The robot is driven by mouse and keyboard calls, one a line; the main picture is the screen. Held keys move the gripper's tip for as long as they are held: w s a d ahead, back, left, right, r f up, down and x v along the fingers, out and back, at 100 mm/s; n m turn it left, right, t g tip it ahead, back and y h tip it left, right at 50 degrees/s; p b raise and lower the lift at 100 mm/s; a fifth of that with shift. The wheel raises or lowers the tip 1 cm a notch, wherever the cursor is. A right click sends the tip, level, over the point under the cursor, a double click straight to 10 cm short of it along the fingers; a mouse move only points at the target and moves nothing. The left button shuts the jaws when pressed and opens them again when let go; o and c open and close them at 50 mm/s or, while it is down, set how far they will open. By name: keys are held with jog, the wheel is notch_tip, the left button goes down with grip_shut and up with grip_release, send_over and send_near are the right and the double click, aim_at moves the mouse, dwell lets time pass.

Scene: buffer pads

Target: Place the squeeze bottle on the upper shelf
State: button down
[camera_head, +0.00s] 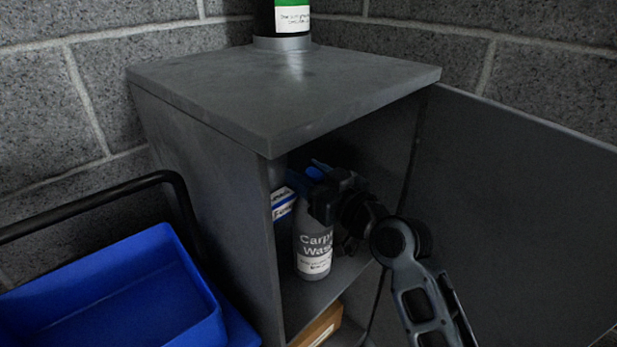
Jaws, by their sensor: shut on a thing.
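A grey squeeze bottle (313,246) with "Carpet Wash" lettering and a white label stands upright inside the open cabinet, over the upper shelf (345,277). Its base appears at shelf level; I cannot tell whether it touches or hangs just above. My gripper (318,205) reaches in from the right and is shut at the bottle's upper part. The fingers and the bottle's top are dark and partly hidden by the gripper's body.
Another container with a blue and white label (282,204) stands close behind at the left wall. The open door (520,200) is at right. A cardboard box (318,327) sits below; a blue bin (120,300) stands left.

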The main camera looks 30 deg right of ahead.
jog(key=c, duration=0.5)
grip_release()
jog(key=shift+f, duration=0.1)
jog(key=shift+c, duration=0.2)
jog(key=shift+s, duration=0.1)
jog(key=s+d, duration=0.2)
jog(key=s, duration=0.9)
jog(key=shift+s, duration=0.3)
jog(key=shift+d, duration=0.1)
